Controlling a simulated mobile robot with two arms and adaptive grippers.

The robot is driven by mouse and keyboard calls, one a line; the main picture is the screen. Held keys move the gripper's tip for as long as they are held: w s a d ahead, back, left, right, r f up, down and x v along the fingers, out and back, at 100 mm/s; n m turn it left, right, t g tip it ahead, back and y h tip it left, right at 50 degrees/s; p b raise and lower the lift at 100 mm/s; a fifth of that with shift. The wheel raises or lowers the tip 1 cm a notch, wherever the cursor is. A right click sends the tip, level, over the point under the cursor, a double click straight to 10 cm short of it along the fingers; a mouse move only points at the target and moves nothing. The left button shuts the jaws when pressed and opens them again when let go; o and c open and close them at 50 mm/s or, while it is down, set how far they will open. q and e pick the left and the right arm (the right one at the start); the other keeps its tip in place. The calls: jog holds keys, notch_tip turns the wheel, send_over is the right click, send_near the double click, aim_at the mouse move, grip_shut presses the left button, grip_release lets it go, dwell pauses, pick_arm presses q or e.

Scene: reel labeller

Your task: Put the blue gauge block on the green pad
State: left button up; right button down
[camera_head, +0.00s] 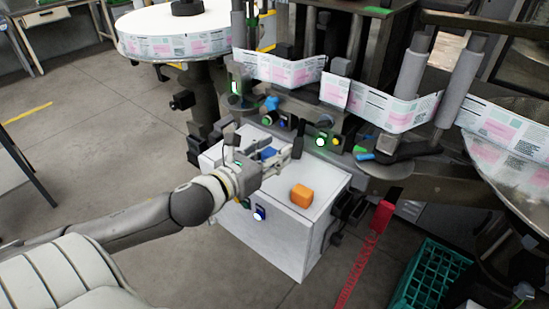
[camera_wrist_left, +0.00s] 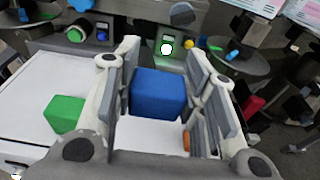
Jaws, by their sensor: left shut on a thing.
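The blue gauge block (camera_wrist_left: 158,93) sits between the two fingers of my left gripper (camera_wrist_left: 165,95) in the left wrist view. In the head view a small part of the blue block (camera_head: 268,153) shows at my left gripper (camera_head: 276,154), over the white cabinet top. The gripper is shut on the block. I cannot tell whether the block touches the surface. A green piece (camera_wrist_left: 64,114), perhaps the green pad, lies on the white top left of the gripper in the wrist view, partly hidden by a finger. My right gripper is not in view.
An orange block (camera_head: 301,195) stands on the white cabinet (camera_head: 322,184), right of the gripper. Machine buttons and a label web (camera_head: 290,72) stand behind it. A green crate (camera_head: 432,275) is at the lower right. The cabinet's front corner is clear.

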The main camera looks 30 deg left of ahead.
pick_arm(q)
jog(key=s+d+r+p, duration=0.45)
jog(key=s+p, duration=0.35)
jog(key=p, duration=0.2)
jog(key=s+d+f+y+b, duration=0.1)
jog(key=s+d+f+b, duration=0.2)
jog(key=d+f, duration=0.3)
jog(key=shift+s+d+n+b, duration=0.25)
jog(key=shift+d+n+b, duration=0.15)
jog(key=shift+d, duration=0.05)
jog(key=shift+r, duration=0.1)
